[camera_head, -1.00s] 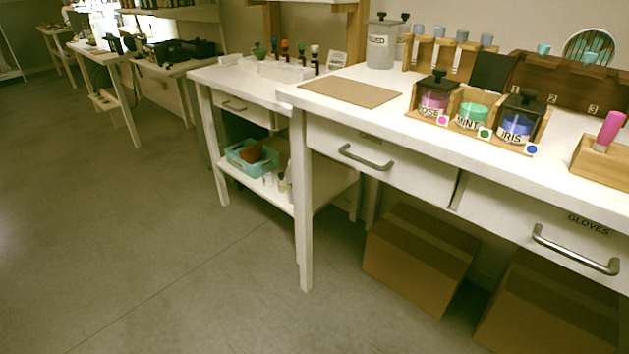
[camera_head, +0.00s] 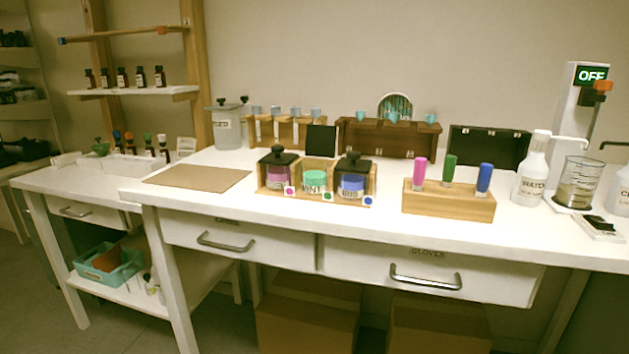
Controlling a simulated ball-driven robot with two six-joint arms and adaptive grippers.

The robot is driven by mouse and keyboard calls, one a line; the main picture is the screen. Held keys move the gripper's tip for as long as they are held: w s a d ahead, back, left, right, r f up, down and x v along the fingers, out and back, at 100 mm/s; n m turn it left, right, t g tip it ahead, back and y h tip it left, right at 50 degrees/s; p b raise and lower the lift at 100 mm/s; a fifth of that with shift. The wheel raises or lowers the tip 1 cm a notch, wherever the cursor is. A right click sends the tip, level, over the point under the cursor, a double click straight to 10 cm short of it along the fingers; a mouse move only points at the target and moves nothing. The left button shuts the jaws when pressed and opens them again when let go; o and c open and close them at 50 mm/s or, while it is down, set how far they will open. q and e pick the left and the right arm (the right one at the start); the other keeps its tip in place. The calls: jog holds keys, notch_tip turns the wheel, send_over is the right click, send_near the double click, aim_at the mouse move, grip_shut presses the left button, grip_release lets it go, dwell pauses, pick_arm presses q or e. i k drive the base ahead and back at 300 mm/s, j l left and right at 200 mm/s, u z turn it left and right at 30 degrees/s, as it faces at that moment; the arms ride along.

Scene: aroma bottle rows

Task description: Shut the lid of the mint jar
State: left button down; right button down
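The mint jar (camera_head: 315,184) stands in the middle compartment of a small wooden rack (camera_head: 268,184) on the white table. It is clear with green contents, and its top is uncovered. A black square panel (camera_head: 321,140) stands upright just behind it and looks like its raised lid; the hinge is too small to make out. The rose jar (camera_head: 277,172) on its left and the iris jar (camera_head: 352,178) on its right have black knobbed lids on. Neither of my grippers is in view.
A wooden block with pink, green and blue sticks (camera_head: 450,203) stands to the right. A brown mat (camera_head: 198,177) lies to the left. The tabletop in front of the jars is a narrow clear strip.

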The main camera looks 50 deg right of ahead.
aim_at(320, 140)
jog(key=z, duration=1.45)
